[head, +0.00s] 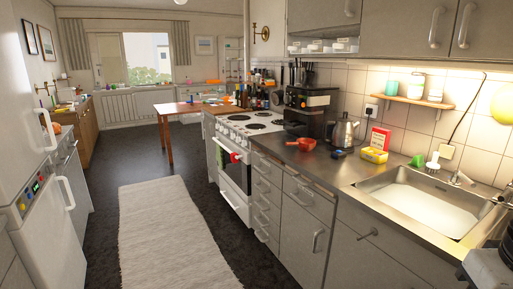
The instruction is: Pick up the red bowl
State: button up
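A small red bowl (306,145) sits on the steel counter (330,166), left of the kettle and in front of the coffee maker. A short red part sticks out at its left side; it is too small to make out clearly. Its inside is hard to see from here. My gripper's fingers do not show in the head view. Grey and dark parts at the bottom right corner look like my arm, far from the bowl.
A coffee maker (309,111) and a steel kettle (343,132) stand behind the bowl. The stove (248,128) is left. The floor beside the rug (170,235) is clear.

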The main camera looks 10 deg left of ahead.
aim_at(300, 145)
jog(key=u, duration=0.85)
jog(key=i, duration=1)
jog(key=u, duration=0.75)
jog(key=i, duration=1.45)
jog(key=z, duration=0.8)
jog(key=i, duration=0.95)
jog(key=z, duration=1.25)
jog(key=i, duration=0.3)
jog(key=z, duration=0.25)
